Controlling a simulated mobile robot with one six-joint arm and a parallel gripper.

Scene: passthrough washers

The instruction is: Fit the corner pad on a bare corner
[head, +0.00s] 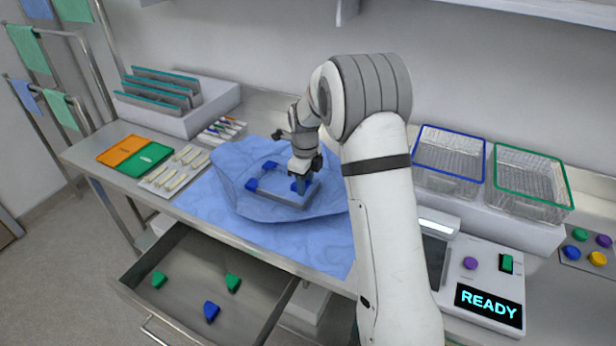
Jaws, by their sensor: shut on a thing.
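A grey rectangular tray (283,205) lies on a crumpled blue cloth (225,195) on the bench. Blue corner pads show on its left corner (251,184) and on its back corner (270,165). My gripper (303,182) points down at the tray's right part, shut on a blue corner pad (296,186). The fingers and wrist hide part of this pad and the tray's right end. I cannot tell whether the held pad touches the tray corner. Loose pads lie in the open drawer: two green ones (159,280) (233,283) and one blue one (211,311).
The open drawer (140,257) juts out at the front left. Orange and green mats (122,150), a board of pale strips (174,170) and a grey rack (190,120) stand left. Wire baskets (449,160) (532,183) and a device reading READY (488,304) stand right.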

